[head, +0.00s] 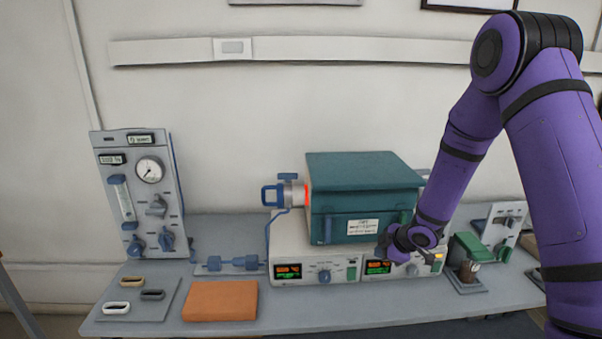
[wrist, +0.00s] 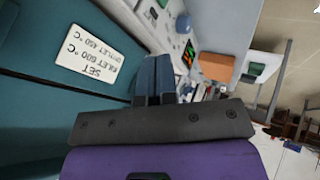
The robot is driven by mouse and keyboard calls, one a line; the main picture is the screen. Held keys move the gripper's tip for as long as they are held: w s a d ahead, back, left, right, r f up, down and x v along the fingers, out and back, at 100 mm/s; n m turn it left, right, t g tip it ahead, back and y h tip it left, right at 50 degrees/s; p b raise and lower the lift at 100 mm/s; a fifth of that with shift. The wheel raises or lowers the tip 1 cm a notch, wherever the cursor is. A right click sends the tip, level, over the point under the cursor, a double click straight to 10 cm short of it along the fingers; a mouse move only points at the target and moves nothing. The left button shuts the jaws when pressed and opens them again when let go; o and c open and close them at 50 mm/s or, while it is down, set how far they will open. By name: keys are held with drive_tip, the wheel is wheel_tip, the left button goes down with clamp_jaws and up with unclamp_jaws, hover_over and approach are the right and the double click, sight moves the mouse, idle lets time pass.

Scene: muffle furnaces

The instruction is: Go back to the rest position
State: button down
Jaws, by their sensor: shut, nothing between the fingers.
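My purple arm reaches in from the right in the head view, and my gripper (head: 388,246) is in front of the lower right part of the teal furnace (head: 340,197). In the wrist view my gripper (wrist: 154,62) shows two dark fingers pressed together with nothing between them. The furnace front (wrist: 40,95) and its white label (wrist: 96,51) lie close on the left there. The label also shows in the head view (head: 363,226). I cannot tell whether the gripper touches the furnace or the control unit below it.
The furnace sits on a pale control unit (head: 318,270) with lit displays. A gauge panel (head: 139,190) stands at the left. An orange-brown block (head: 221,301) and a tray with small rings (head: 163,303) lie at the front left. A green device (head: 467,250) stands right of my gripper.

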drive_tip(key=s+d+r+m+h, duration=0.2)
drive_tip(key=s+r+m, duration=0.15)
drive_tip(key=r, duration=0.55)
drive_tip(key=s+d+r+m+h, duration=0.2)
drive_tip(key=s+r, duration=0.2)
drive_tip(key=r, duration=0.4)
drive_tip(key=s+d+r+m+h, duration=0.2)
drive_tip(key=s+r+m, duration=0.15)
drive_tip(key=r, duration=0.55)
drive_tip(key=s+a+r+m+y, duration=0.1)
drive_tip(key=s+r+m, duration=0.2)
drive_tip(key=s, duration=0.9)
drive_tip(key=s+a+r+m+g, duration=0.1)
drive_tip(key=s+r+m, duration=0.3)
drive_tip(key=s, duration=0.9)
drive_tip(key=shift+s+a+r+y, duration=0.25)
drive_tip(key=shift+a+r+y, duration=0.15)
drive_tip(key=shift+a+r, duration=0.4)
drive_tip(key=shift+w+d+r, duration=0.15)
drive_tip(key=shift+d, duration=0.05)
